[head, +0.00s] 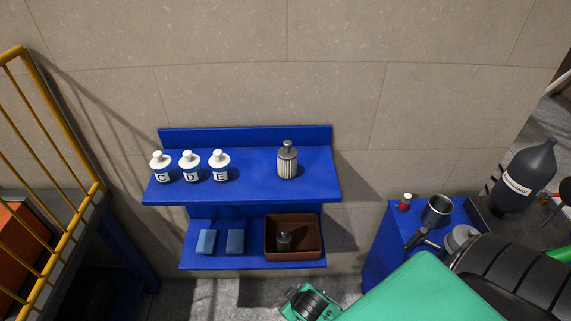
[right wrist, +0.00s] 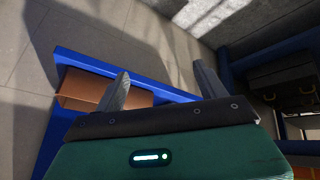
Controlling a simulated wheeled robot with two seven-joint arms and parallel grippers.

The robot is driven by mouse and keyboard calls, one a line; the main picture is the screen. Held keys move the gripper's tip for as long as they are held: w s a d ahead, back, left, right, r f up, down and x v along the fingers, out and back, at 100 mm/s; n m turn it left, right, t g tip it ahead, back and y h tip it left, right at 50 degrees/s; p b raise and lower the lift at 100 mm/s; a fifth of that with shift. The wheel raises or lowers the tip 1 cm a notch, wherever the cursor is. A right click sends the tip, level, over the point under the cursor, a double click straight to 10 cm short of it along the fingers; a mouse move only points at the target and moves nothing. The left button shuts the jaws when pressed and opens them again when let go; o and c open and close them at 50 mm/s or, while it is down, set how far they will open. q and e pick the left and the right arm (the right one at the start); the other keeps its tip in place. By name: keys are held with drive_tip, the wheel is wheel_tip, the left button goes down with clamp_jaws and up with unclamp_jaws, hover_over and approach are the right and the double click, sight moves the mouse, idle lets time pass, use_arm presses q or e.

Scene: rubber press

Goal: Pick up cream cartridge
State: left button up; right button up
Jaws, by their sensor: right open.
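A cartridge with a cream, ribbed body and a grey metal top (head: 287,162) stands upright on the right part of the blue upper shelf (head: 255,185). A darker grey cartridge-like piece (head: 284,240) is in the brown tray (head: 309,252) on the lower shelf. My right gripper (right wrist: 160,70) is open, with nothing seen between its fingers. In the right wrist view the brown tray (right wrist: 85,97) and blue shelf edge (right wrist: 150,83) lie behind its left finger; the cream cartridge is not seen there.
Three white bottles marked C, D and E (head: 190,166) stand left on the upper shelf. Two blue blocks (head: 206,241) lie on the lower shelf. A blue stand (head: 385,235) at right holds a metal cup (head: 437,211) and a small red-topped item (head: 405,202). A yellow railing (head: 70,225) is at left.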

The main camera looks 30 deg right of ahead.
drive_tip(key=w+a+r+n+t+y, duration=0.15)
drive_tip(key=w+r+t, duration=0.3)
drive_tip(key=r, duration=1.15)
drive_tip(key=w+a+r+n+t+y, duration=0.15)
drive_tip(key=w+r+t, duration=0.3)
drive_tip(key=r, duration=1.15)
drive_tip(key=w+r+n+t+y, duration=0.1)
drive_tip(key=w+r+n+t, duration=0.4)
drive_tip(key=r, duration=1.1)
drive_tip(key=s+a+r+n+g+y, duration=0.4)
drive_tip(key=a+r+n+g+y, duration=0.5)
drive_tip(key=n+y, duration=0.8)
drive_tip(key=n+g+h, duration=0.6)
drive_tip(key=g+h, duration=0.1)
drive_tip(key=h, duration=1.4)
approach(289, 153)
drive_tip(key=x, duration=0.6)
drive_tip(key=shift+a, duration=0.3)
drive_tip(key=p+x, duration=0.1)
drive_tip(key=x, duration=0.1)
drive_tip(key=p+x, duration=0.1)
drive_tip(key=x, duration=0.1)
drive_tip(key=shift+w+d+f+p, duration=0.1)
drive_tip(key=shift+d+f+p, duration=0.15)
drive_tip(key=shift+p, duration=0.1)
drive_tip(key=shift+w+f, duration=0.25)
drive_tip(key=shift+f, duration=0.2)
drive_tip(key=c, duration=1.1)
